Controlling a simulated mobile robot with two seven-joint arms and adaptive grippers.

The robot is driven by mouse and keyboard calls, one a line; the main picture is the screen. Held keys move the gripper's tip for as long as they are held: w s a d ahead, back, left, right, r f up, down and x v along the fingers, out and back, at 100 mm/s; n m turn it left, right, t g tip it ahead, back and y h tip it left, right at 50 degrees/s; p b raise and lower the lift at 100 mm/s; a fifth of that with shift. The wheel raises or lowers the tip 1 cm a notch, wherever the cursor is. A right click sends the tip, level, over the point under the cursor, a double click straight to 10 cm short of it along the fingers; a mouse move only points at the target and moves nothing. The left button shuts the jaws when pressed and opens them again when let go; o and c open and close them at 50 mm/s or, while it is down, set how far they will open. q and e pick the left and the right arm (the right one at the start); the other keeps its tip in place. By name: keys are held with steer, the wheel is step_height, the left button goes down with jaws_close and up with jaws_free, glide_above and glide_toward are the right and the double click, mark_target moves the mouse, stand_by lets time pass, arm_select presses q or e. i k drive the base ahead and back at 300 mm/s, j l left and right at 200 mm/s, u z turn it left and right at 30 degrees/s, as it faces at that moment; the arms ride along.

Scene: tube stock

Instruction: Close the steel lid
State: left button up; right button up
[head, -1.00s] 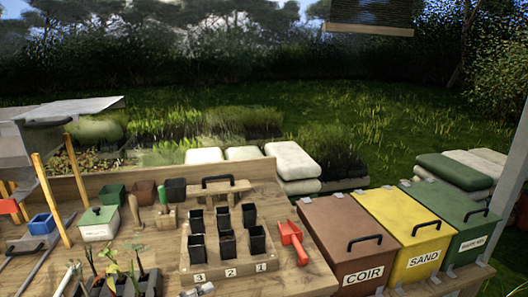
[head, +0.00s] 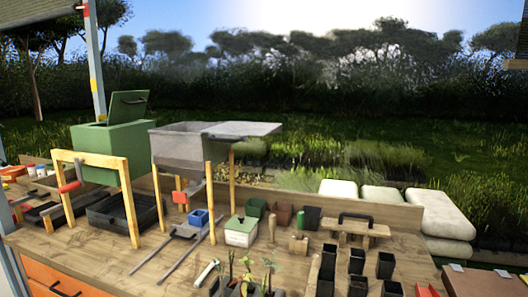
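A grey steel bin (head: 178,148) stands raised on wooden posts near the middle of the bench. Its steel lid (head: 245,130) is open, lying out flat to the right of the bin at about rim height. The bin's top is uncovered. The inside floor of the bin is hidden from this angle. Neither of my grippers shows in the head view.
A green box with a raised lid (head: 98,150) stands behind left, near a wooden frame (head: 92,160). A black tray (head: 122,213), a blue box (head: 199,218), a green-lidded white box (head: 241,232), seedlings (head: 247,275) and black pots (head: 357,262) crowd the bench.

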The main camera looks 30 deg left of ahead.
mark_target(231, 132)
steer(key=u, duration=1.2)
